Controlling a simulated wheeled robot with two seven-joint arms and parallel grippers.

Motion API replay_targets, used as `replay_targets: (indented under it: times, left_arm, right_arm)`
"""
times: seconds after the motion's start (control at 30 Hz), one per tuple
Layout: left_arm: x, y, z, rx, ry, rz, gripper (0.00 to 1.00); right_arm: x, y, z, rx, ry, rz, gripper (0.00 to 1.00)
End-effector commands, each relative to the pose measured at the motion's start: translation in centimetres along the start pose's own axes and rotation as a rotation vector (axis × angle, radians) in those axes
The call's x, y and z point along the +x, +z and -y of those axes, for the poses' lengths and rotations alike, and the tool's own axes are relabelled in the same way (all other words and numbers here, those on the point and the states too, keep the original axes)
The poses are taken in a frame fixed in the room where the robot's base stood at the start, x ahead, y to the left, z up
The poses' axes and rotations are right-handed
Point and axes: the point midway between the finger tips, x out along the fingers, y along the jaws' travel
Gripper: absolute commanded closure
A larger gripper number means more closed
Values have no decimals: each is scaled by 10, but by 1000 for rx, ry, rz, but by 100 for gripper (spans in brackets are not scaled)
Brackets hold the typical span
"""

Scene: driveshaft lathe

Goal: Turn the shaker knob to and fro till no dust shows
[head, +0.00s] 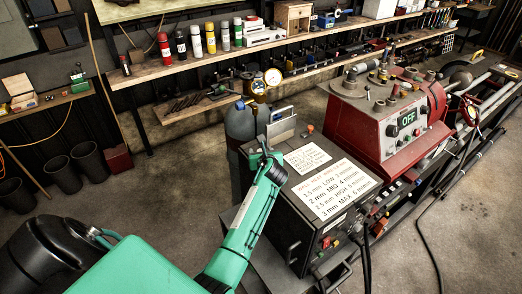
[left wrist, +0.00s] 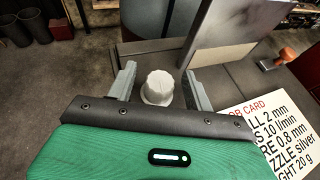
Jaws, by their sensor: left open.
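In the left wrist view a pale, ribbed knob (left wrist: 158,88) stands between the two fingers of my left gripper (left wrist: 158,90). The fingers are apart, one on each side of the knob, with a gap showing on both sides. In the head view my left gripper (head: 264,152) is at the back left corner of the dark welder box, beside a grey upright box (head: 284,127). The knob is hidden there behind the gripper. I cannot make out any dust. My right gripper is in neither view.
The dark box (head: 278,212) bears a job card (head: 308,157) and a settings card (head: 337,190). A grey upright panel (left wrist: 238,30) rises close behind the knob. A red lathe (head: 385,120) marked OFF stands to the right. Open floor lies left.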

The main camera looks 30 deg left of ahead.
Motion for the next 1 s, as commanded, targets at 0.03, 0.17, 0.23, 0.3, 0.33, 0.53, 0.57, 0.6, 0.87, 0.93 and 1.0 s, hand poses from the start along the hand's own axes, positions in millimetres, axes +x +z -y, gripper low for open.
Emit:
replay_targets:
  times: [0.03,0.17,0.23,0.3,0.33,0.53,0.57,0.6,0.87,0.93,1.0]
  left_arm:
    - [3,0,0,0,0,-1,48]
    - [6,0,0,-1,-1,0,48]
    - [6,0,0,-1,-1,0,48]
    - [6,0,0,-1,-1,0,48]
    - [6,0,0,-1,-1,0,48]
    - [6,0,0,0,-1,0,77]
    - [6,0,0,0,-1,0,83]
    - [6,0,0,0,-1,0,91]
    - [6,0,0,-6,16,-1,93]
    - [6,0,0,-14,32,-1,93]
    - [6,0,1,-24,58,-1,93]
  right_arm:
    - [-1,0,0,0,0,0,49]
    - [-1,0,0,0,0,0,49]
    - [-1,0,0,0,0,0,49]
    - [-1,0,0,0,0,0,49]
    - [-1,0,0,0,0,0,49]
    - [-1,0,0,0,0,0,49]
    - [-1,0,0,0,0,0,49]
    - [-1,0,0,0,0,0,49]
    - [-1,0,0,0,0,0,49]
    - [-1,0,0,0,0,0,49]
    - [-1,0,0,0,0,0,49]
